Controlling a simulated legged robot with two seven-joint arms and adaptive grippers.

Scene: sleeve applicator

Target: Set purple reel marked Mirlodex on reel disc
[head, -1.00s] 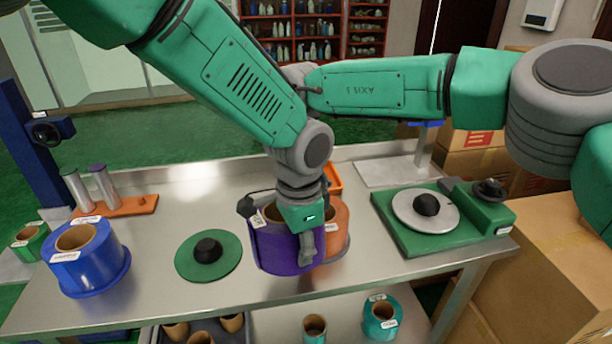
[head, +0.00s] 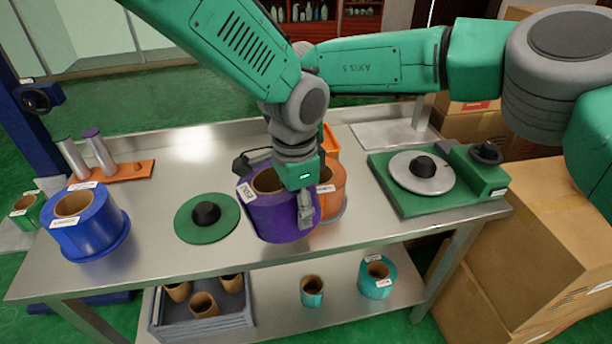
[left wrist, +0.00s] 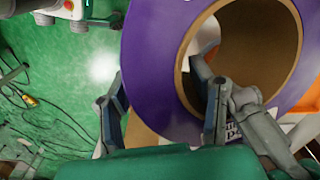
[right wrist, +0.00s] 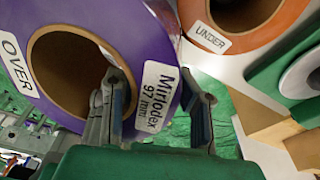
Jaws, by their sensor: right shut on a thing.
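The purple reel (head: 268,212) is upright at the middle of the table, just in front of an orange reel (head: 338,192). I cannot tell whether it touches the table. Its Mirlodex label (right wrist: 157,95) and OVER label (right wrist: 17,70) show in the right wrist view. My right gripper (right wrist: 157,88) is shut on the reel's wall, one finger in the bore and one outside; the head view mostly hides it. My left gripper (head: 294,195) straddles the wall with spread fingers, which show in the left wrist view (left wrist: 158,85). A grey disc (head: 408,179) with a black hub lies on a green machine.
A green disc (head: 228,222) with a black hub lies left of the purple reel. A blue reel (head: 92,238) stands at the left, near an orange rack (head: 128,173) with metal rollers. Cardboard boxes (head: 520,240) stand at the right. Bare tabletop lies around the green disc.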

